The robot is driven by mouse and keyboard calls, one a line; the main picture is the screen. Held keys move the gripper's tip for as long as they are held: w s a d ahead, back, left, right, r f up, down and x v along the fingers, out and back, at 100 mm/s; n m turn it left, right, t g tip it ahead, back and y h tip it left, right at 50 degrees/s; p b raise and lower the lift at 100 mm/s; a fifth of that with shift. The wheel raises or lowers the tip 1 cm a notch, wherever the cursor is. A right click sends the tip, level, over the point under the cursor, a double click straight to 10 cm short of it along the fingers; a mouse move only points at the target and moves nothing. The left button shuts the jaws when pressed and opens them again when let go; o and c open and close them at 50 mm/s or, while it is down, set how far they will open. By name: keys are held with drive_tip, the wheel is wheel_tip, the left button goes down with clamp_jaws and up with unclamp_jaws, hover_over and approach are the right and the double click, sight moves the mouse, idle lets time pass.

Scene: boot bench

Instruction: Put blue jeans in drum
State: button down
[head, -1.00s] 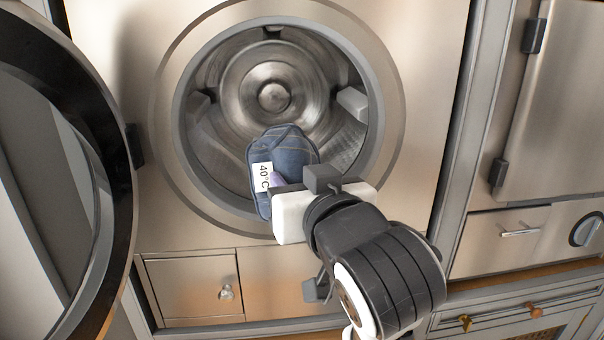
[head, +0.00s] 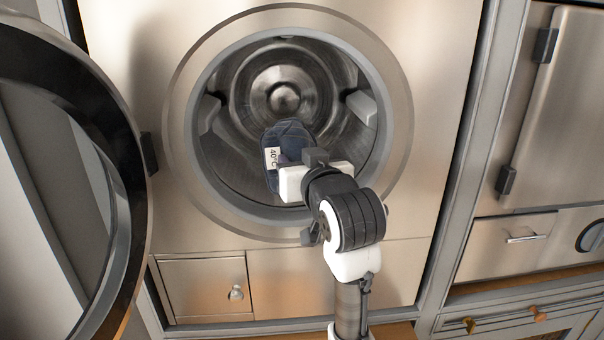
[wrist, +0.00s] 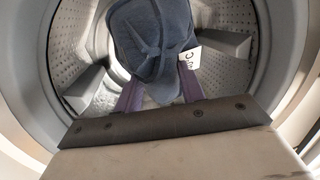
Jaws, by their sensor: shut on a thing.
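The blue jeans (head: 290,137) are a folded dark blue bundle with a white "40°C" tag (head: 272,158). My gripper (head: 289,165) is shut on the near end of the jeans and holds them inside the opening of the steel drum (head: 240,165). In the wrist view the jeans (wrist: 152,40) stand out beyond the purplish fingers (wrist: 158,93), with the drum's perforated wall (wrist: 75,40) around them. The jeans look clear of the drum's back. How far they are above the drum's floor I cannot tell.
The round door (head: 130,160) stands open at the left. The drum has grey paddles, one at the right (head: 361,107) and one at the left (head: 209,113). A small hatch with a knob (head: 236,292) is below. A steel cabinet (head: 545,130) stands at the right.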

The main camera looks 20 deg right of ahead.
drive_tip(key=w+d+f, duration=0.1)
drive_tip(key=w+d, duration=0.1)
drive_tip(key=w, duration=0.5)
drive_tip(key=w+d+f, duration=0.1)
drive_tip(key=w+d, duration=0.1)
drive_tip(key=w, duration=0.5)
drive_tip(key=shift+w+d+f+p, duration=0.15)
drive_tip(key=shift+w+f+p, duration=0.25)
drive_tip(key=shift+p, duration=0.05)
drive_tip(key=c, duration=0.9)
unclamp_jaws()
drive_tip(key=shift+o, duration=0.7)
drive_tip(key=shift+f, duration=0.2)
drive_tip(key=s+a+r+b, duration=0.1)
drive_tip(key=s+b, duration=0.3)
drive_tip(key=s, duration=1)
drive_tip(key=shift+r, duration=0.15)
drive_tip(key=shift+w, duration=0.1)
